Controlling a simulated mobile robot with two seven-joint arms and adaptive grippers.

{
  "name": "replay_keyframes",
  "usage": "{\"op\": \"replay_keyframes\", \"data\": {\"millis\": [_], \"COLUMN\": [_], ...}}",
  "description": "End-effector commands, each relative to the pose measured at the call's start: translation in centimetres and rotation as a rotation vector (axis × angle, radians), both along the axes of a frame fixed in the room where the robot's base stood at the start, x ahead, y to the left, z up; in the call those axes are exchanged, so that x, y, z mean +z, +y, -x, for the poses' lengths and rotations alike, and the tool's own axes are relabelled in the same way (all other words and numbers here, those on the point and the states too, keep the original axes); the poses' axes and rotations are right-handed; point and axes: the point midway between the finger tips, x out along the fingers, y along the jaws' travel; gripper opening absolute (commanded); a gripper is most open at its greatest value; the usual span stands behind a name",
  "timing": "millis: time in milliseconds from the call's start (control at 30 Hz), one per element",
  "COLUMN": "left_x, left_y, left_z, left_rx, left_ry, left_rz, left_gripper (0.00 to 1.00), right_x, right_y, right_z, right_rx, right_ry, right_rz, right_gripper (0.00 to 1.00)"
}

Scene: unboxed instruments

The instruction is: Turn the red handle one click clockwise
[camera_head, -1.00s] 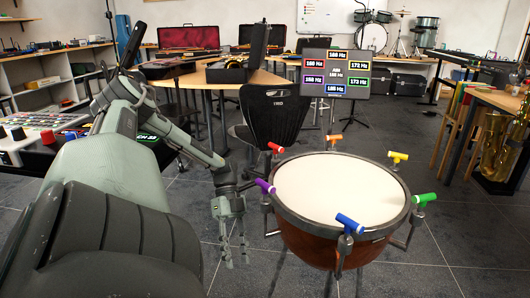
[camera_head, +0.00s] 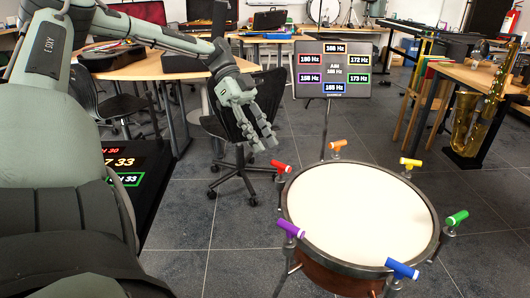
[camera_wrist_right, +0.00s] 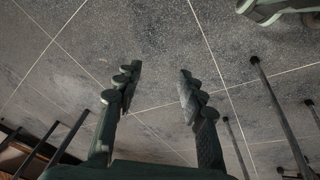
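The red handle (camera_head: 281,167) is a T-shaped tuning handle on the left rear rim of a kettle drum (camera_head: 358,215) with a white head. My left gripper (camera_head: 264,146) is just above and left of the red handle, apart from it. Its fingers point down and right, appear slightly spread, and hold nothing. My right gripper (camera_wrist_right: 158,72) shows in the right wrist view, open and empty above the grey floor tiles. A screen (camera_head: 332,70) behind the drum shows Hz readings in coloured frames.
Other handles on the rim are orange (camera_head: 337,145), yellow (camera_head: 411,163), green (camera_head: 456,218), blue (camera_head: 402,268) and purple (camera_head: 290,229). A black chair (camera_head: 240,120) stands behind my left gripper. A saxophone (camera_head: 470,120) stands at right.

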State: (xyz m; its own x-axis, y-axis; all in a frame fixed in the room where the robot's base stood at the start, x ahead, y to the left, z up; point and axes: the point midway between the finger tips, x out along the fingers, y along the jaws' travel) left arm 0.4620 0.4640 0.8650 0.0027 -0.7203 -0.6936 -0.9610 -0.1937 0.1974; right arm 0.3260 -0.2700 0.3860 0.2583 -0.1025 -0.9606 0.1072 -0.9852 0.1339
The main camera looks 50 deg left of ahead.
Motion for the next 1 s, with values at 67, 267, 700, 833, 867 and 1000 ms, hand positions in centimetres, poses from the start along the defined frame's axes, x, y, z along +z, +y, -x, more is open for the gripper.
{"op": "replay_keyframes", "data": {"millis": [67,267,700,833,867,1000], "left_x": [0.4,-1.1,-4.7,-4.8,-4.8,-4.8], "left_y": [-0.3,-2.1,-5.7,-5.8,-5.8,-5.8], "left_z": [-0.1,-0.1,-0.2,-0.2,-0.2,-0.2], "left_rx": [-0.001,-0.001,0.0,0.001,0.001,0.001], "left_ry": [-0.002,0.0,-0.003,-0.004,-0.004,-0.004], "left_rz": [0.002,0.004,0.001,0.001,0.001,0.001], "left_gripper": [0.35,0.35,0.35,0.35,0.35,0.3], "right_x": [0.0,-0.5,-1.6,-1.6,-1.6,-1.6], "right_y": [0.2,0.3,0.1,0.1,0.2,0.2], "right_z": [0.4,0.6,1.1,1.1,1.1,1.1], "right_rx": [0.006,0.008,0.013,0.013,0.013,0.013], "right_ry": [0.01,0.015,0.022,0.022,0.022,0.022], "right_rz": [-0.001,-0.003,0.001,0.001,0.001,0.001], "right_gripper": [0.4,0.4,0.4,0.4,0.4,0.4]}}
